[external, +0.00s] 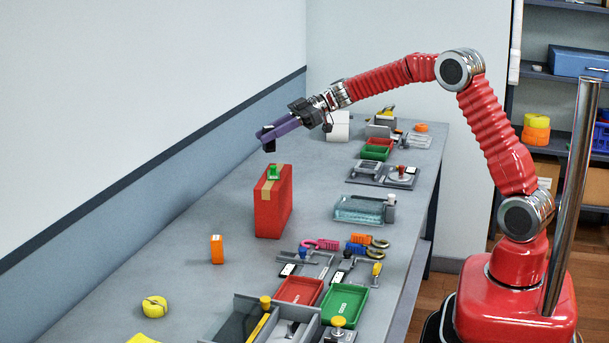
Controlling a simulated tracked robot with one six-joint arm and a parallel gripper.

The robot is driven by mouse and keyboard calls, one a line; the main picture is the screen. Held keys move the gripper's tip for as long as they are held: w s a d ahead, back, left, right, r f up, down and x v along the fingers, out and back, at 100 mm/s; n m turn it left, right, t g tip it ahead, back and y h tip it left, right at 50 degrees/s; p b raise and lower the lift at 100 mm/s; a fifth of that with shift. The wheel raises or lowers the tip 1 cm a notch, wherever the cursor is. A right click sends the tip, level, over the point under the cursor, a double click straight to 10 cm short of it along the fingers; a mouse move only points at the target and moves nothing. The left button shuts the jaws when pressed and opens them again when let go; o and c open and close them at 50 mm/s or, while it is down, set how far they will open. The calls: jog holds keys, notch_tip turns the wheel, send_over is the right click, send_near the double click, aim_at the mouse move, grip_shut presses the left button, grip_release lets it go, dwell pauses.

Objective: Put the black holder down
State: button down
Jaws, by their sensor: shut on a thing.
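My gripper (267,136) is at the end of the raised red arm, above the back part of the bench and near the wall. Its long purple fingers point to the left and slightly down. A small black piece, which looks like the black holder (269,147), shows at the fingertips. The gripper is shut on it and holds it in the air, above and a little left of the red box. Much of the holder is hidden by the fingers, and its exact shape is too small to tell.
A tall red box (268,212) with a green-topped item (273,172) stands just below the gripper. An orange box (217,249) and a yellow tape roll (154,307) are nearer. Trays, clamps and tools line the right side. Bare bench (190,222) lies left of the red box.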

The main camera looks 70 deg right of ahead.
jog(key=s+d+m+t+h, duration=0.1)
jog(key=s+d+m+h, duration=0.15)
jog(key=d, duration=0.65)
jog(key=s+d+m+t+h, duration=0.15)
jog(key=s+d, duration=0.25)
jog(key=d, duration=0.5)
notch_tip(320, 180, down, 11)
jog(key=shift+w+a+f, duration=0.15)
jog(key=shift+w, duration=0.05)
jog(key=shift+f, duration=0.1)
jog(key=shift+f, duration=3.05)
jog(key=shift+f, duration=1.85)
